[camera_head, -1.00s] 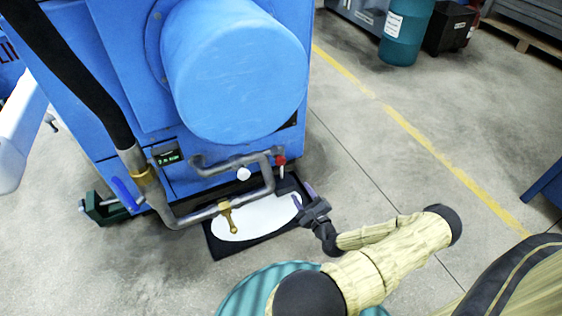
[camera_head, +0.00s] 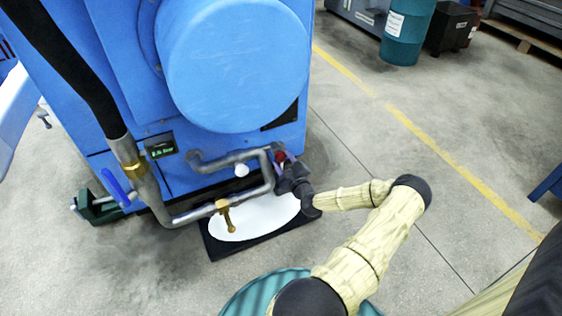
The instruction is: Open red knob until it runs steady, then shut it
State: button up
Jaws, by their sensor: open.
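The red knob (camera_head: 281,156) sits at the right end of the grey pipework on the front of the blue machine (camera_head: 130,60). My gripper (camera_head: 283,166) is at the red knob, coming from the lower right. Its jaws are open, with the knob between or just beyond the fingertips; whether they touch it cannot be told. Part of the knob is hidden by the gripper. A small lit display (camera_head: 161,149) with green text, too small to read surely, is on the machine's front.
A brass tap (camera_head: 225,213) hangs from the pipe above a white puddle-shaped patch on a black tray (camera_head: 222,250). A blue lever handle (camera_head: 117,187), a white round knob (camera_head: 241,170) and a green clamp-like part (camera_head: 96,208) are nearby.

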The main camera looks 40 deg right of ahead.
jog(key=shift+b+x, duration=0.3)
jog(key=shift+x, duration=1)
jog(key=c, duration=0.7)
